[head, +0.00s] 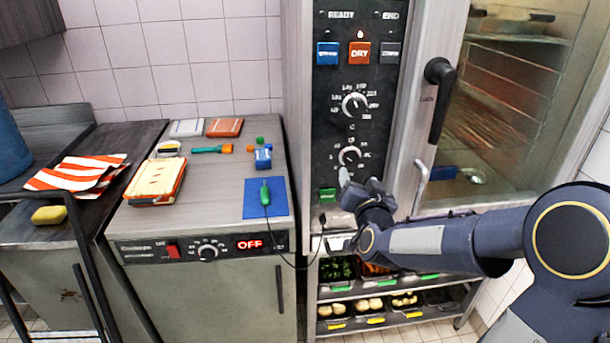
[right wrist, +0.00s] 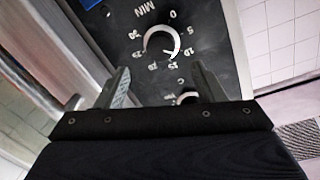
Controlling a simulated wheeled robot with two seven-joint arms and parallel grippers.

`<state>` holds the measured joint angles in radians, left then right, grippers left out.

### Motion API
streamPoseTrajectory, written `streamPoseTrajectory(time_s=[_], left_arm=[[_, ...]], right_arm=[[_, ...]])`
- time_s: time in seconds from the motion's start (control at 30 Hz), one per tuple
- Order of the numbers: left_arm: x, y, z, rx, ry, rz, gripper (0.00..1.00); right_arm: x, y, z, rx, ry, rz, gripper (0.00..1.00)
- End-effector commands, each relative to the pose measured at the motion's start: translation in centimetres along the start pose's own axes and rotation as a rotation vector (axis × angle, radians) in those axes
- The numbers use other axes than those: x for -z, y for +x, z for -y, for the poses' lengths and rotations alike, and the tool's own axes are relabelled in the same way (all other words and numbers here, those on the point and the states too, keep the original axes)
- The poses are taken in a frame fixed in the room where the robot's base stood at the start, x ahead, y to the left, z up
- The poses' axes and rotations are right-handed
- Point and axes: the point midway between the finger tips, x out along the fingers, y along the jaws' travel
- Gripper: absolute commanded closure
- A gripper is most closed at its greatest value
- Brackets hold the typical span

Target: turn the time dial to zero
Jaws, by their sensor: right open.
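The time dial (head: 349,156) is the lower round knob on the dark oven panel. In the right wrist view, upside down, the same dial (right wrist: 160,42) has a MIN label and a numbered ring around it. Its pointer seems to stand away from 0, near 10 or 15, but I cannot read it exactly. My right gripper (head: 358,182) is just below and in front of the dial in the head view. In the right wrist view the gripper (right wrist: 161,82) has its fingers apart, with nothing between them; the dial shows beyond the tips. My left gripper is not in view.
A temperature dial (head: 356,104) sits above the time dial. The black door handle (head: 438,95) stands to the right. Blue, orange and grey buttons are higher up, with a green one (head: 327,194) low on the left. A counter (head: 215,180) with small items is left.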

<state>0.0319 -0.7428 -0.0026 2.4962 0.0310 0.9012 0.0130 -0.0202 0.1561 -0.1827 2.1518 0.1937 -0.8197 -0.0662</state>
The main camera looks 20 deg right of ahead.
Motion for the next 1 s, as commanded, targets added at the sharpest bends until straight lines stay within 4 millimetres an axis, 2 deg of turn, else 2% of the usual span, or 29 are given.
streamPoseTrajectory(time_s=[0.17, 0.4, 0.6, 0.97, 1.0], left_arm=[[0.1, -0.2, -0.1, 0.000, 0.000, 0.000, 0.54], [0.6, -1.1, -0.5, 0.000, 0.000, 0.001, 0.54], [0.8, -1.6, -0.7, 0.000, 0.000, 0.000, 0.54], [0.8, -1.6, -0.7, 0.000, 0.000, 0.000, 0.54], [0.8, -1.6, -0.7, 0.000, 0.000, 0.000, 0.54]], right_arm=[[0.3, 1.4, -0.1, -0.010, -0.006, -0.035, 0.38], [0.5, 5.2, -0.1, -0.008, -0.007, -0.031, 0.38], [0.6, 7.6, -0.2, -0.008, -0.006, -0.032, 0.38], [0.5, 8.2, -0.2, -0.007, -0.005, -0.032, 0.38], [0.5, 8.2, -0.2, -0.007, -0.005, -0.032, 0.43]])
